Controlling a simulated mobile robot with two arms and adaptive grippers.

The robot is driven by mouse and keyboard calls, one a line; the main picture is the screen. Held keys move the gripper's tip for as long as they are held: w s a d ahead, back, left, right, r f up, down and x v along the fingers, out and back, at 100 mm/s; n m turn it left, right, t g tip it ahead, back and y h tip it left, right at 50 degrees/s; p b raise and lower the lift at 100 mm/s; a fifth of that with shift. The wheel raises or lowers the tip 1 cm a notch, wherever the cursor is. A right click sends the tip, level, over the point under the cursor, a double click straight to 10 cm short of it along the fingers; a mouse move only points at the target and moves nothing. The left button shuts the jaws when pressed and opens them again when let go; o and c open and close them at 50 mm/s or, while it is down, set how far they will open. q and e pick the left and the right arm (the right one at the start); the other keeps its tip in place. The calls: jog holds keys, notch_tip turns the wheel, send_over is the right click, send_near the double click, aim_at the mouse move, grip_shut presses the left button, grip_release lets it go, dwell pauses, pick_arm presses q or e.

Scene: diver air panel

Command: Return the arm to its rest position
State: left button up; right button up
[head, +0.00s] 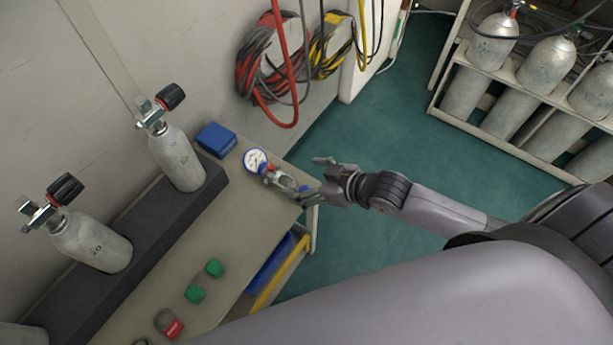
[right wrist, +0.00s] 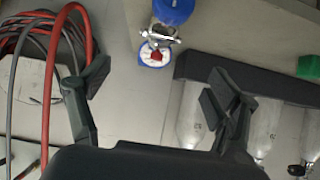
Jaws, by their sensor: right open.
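My right arm (head: 440,207) reaches in from the right in the head view. Its gripper (head: 314,178) is open at the end of the bench, by a gauge fitting. In the right wrist view the two fingers (right wrist: 155,88) stand wide apart with nothing between their tips. The blue-rimmed gauge (head: 255,160) and its metal fitting (head: 285,180) lie near the bench's far end. The gauge also shows in the right wrist view (right wrist: 154,54), beyond the fingertips. In the head view the gripper overlaps the fitting's near end; contact cannot be told. My left gripper is not in view.
Grey cylinders (head: 178,160) stand in a dark rack (head: 150,235) along the bench (head: 235,195). A blue box (head: 216,139) and green caps (head: 214,268) sit on it. Hoses (head: 268,70) hang on the wall. A cylinder rack (head: 500,140) stands at upper right; green floor (head: 400,120) is clear.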

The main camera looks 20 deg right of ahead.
dwell(0.4)
jog(key=shift+s+a, duration=0.15)
jog(key=shift+s, duration=0.05)
jog(key=s+d+m+g+h, duration=0.2)
jog(key=s+m+g+h, duration=0.1)
jog(key=s, duration=0.5)
jog(key=s+d+m+g+h, duration=0.2)
jog(key=s+d+g+h, duration=0.1)
jog(key=s, duration=0.5)
notch_tip(320, 180, down, 25)
jog(key=s+g+p, duration=0.1)
jog(key=s, duration=0.1)
jog(key=s+d+f+g, duration=0.1)
jog(key=s+d+f, duration=0.1)
jog(key=s+f, duration=1.3)
jog(key=shift+s+d+f+n+p, duration=0.3)
jog(key=shift+s+d+f+p, duration=0.1)
jog(key=shift+s, duration=0.35)
